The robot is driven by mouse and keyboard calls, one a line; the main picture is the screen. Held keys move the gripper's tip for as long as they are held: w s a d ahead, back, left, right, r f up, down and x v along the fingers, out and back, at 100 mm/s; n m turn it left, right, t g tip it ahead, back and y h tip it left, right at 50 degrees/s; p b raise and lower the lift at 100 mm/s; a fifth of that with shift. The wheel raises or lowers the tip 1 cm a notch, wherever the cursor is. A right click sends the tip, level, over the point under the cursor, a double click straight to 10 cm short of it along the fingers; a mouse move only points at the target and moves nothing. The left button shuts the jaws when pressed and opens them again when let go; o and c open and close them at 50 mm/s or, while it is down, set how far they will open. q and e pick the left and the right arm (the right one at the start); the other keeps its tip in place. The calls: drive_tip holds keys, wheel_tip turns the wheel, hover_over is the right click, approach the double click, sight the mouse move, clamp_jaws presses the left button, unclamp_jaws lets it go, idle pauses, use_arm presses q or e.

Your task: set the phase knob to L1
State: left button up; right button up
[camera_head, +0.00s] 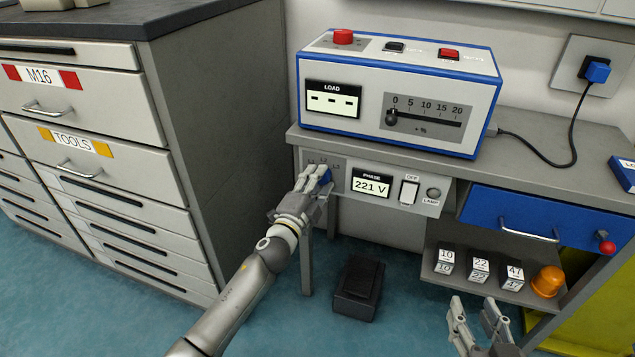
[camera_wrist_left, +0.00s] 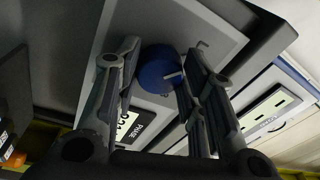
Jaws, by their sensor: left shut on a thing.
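The blue phase knob (camera_head: 326,176) is on the left of the grey front panel under the bench top, with small L marks above it. It also shows in the left wrist view (camera_wrist_left: 160,70), between the fingers. My left gripper (camera_head: 318,178) is at the knob and shut on it; its fingers hide part of the knob and its pointer. The phase display (camera_head: 371,186) beside it reads 221 V. My right gripper (camera_head: 480,316) is at the lower right, fingers apart and empty, far from the panel.
A white and blue load box (camera_head: 440,65) stands on the bench. An OFF switch (camera_head: 409,192) and lamp (camera_head: 433,194) sit right of the display. A grey drawer cabinet (camera_head: 90,130) stands close left.

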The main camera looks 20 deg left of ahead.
use_arm(q)
drive_tip(key=shift+f, duration=0.1)
drive_tip(key=o, duration=1)
drive_tip(key=shift+s, duration=0.1)
drive_tip(key=s, duration=0.4)
drive_tip(key=s+a, duration=0.1)
drive_tip(key=s, duration=0.2)
drive_tip(key=s+f, duration=0.1)
drive_tip(key=s, duration=0.3)
drive_tip(key=shift+s+a, duration=0.15)
drive_tip(key=shift+s, duration=0.2)
